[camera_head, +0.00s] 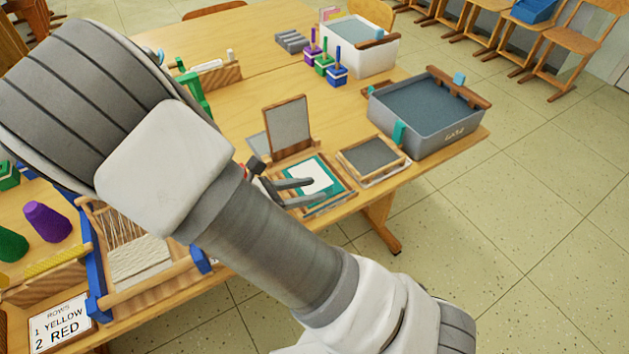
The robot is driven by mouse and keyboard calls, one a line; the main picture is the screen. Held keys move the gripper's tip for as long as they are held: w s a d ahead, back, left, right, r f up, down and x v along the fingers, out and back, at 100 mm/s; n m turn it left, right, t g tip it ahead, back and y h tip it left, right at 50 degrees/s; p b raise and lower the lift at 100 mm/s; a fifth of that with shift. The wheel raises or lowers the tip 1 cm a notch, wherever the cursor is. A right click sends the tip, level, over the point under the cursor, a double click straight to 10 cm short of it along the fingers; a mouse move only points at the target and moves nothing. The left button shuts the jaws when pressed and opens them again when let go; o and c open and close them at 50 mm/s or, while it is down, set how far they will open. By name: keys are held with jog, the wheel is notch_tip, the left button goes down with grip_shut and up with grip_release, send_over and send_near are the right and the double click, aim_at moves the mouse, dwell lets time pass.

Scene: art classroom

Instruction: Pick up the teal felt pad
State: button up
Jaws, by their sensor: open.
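A flat teal pad (302,196) lies in a wooden-edged stack near the table's right edge, with a white sheet on its middle. My gripper (316,189) is over the near left side of this pad. Its two dark grey fingers are apart, with nothing seen between them. They hide part of the pad and sheet. I cannot tell whether the fingers touch the pad or hover above it.
A wooden-framed grey screen (374,155) lies right of the pad, and an upright framed panel (288,123) stands behind it. A grey tub (424,122) with a teal piece (399,133) over its rim stands farther right. A loom (135,243) is at lower left.

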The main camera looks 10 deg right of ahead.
aim_at(325, 189)
jog(key=b+x, duration=0.1)
jog(key=x, duration=0.2)
jog(key=b+x, duration=0.1)
jog(key=x, duration=0.1)
jog(key=shift+d+f, duration=0.2)
jog(key=shift+f, duration=0.35)
jog(key=shift+w+d+f, duration=0.1)
jog(key=shift+w+d, duration=0.1)
jog(key=shift+d, duration=0.3)
grip_shut()
